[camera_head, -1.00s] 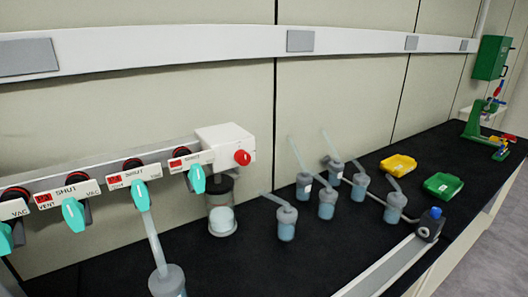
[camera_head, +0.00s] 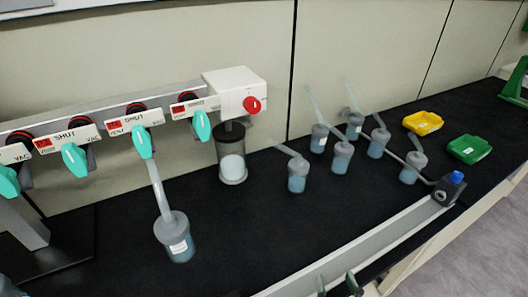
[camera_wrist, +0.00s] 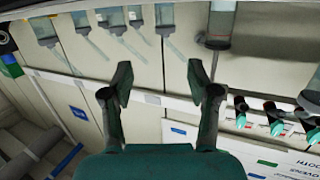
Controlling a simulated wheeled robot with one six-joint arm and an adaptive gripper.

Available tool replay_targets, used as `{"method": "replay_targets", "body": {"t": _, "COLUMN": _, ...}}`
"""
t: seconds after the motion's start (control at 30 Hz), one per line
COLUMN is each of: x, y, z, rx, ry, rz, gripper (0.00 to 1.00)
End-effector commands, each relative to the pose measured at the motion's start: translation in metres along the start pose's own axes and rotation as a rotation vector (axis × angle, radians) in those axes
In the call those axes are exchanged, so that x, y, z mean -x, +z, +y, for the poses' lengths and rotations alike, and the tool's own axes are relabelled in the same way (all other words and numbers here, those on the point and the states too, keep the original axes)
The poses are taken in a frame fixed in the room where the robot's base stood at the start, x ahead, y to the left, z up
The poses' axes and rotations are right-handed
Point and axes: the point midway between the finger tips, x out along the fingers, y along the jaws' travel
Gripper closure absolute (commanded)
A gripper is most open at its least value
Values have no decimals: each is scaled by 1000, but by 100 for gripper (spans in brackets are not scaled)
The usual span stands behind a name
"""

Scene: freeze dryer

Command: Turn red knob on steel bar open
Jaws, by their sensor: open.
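The red knob (camera_head: 252,105) is on the right front of a white box (camera_head: 228,80) at the right end of the steel bar (camera_head: 102,104). My gripper (camera_head: 337,286) shows only as two dark green fingertips at the bottom edge of the head view. It is below and to the right of the knob, well apart from it. In the wrist view my gripper (camera_wrist: 160,80) is open with nothing between its fingers. That view appears upside down, and I cannot make out the red knob for certain there.
Teal-handled valves (camera_head: 142,142) line the bar left of the box. A clear cylinder (camera_head: 232,155) hangs under the box, and a flask (camera_head: 174,236) hangs farther left. Several flasks (camera_head: 298,175) stand right of the box. A pale rail (camera_head: 375,250) runs along the bench front.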

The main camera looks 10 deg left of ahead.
Motion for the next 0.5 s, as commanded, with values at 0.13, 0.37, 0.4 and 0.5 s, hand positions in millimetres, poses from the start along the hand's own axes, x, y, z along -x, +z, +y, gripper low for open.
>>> {"method": "replay_targets", "body": {"t": 0.13, "x": -36, "y": -39, "z": -12, "rx": 17, "ry": -51, "rz": 31, "gripper": 40}}
{"method": "replay_targets", "body": {"t": 0.37, "x": -78, "y": -101, "z": -36, "rx": 53, "ry": -135, "rz": 67, "gripper": 40}}
{"method": "replay_targets", "body": {"t": 0.4, "x": -84, "y": -113, "z": -40, "rx": 61, "ry": -151, "rz": 73, "gripper": 40}}
{"method": "replay_targets", "body": {"t": 0.5, "x": -97, "y": -143, "z": -52, "rx": 85, "ry": -189, "rz": 90, "gripper": 40}}
